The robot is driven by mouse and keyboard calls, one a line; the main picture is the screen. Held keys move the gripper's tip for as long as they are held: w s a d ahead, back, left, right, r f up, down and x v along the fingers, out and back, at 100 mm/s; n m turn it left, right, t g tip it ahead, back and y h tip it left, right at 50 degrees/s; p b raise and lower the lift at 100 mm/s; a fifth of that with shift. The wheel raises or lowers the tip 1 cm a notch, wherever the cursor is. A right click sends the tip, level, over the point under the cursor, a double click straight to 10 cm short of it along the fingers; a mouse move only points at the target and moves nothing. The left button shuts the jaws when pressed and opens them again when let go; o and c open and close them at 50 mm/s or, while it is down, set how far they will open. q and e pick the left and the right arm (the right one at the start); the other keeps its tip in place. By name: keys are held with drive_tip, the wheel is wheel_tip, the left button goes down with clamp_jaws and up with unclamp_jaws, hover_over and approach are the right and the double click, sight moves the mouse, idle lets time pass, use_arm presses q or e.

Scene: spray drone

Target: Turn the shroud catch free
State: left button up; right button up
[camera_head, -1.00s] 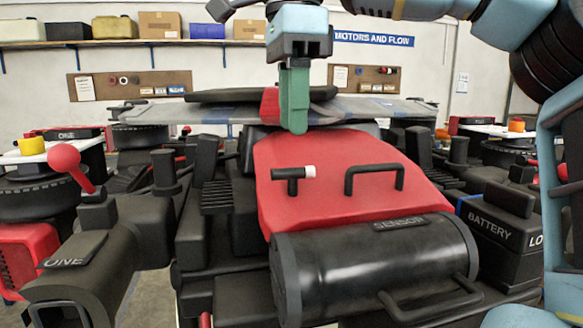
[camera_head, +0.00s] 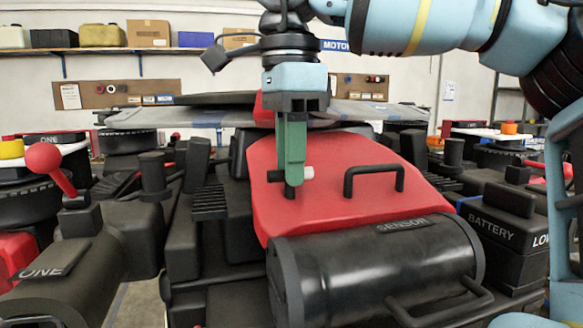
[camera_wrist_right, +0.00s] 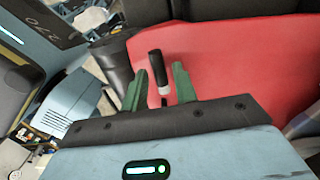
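The shroud (camera_head: 340,200) is a red cover in the middle of the head view. Its catch is a small black T-shaped handle with a white end (camera_head: 307,172); its stem shows below my right gripper's fingers. My right gripper (camera_head: 291,175) comes down from above with green fingers that hide much of the catch. In the right wrist view, the catch (camera_wrist_right: 155,66) lies in the gap between the fingertips (camera_wrist_right: 160,70), with its white end towards the palm. The fingers are apart, with gaps to the catch on both sides. My left gripper is not in view.
A black handle (camera_head: 375,178) stands on the shroud, right of the catch. The black sensor cylinder (camera_head: 375,268) is in front. A battery box (camera_head: 505,235) is at the right. A red-knobbed lever (camera_head: 45,160) stands at the left.

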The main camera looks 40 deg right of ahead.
clamp_jaws()
drive_tip(key=m, duration=0.3)
drive_tip(key=shift+m, duration=0.3)
drive_tip(key=m, duration=0.4)
drive_tip(key=shift+m, duration=1.2)
drive_tip(key=m, duration=0.8)
drive_tip(key=shift+o, duration=1.6)
unclamp_jaws()
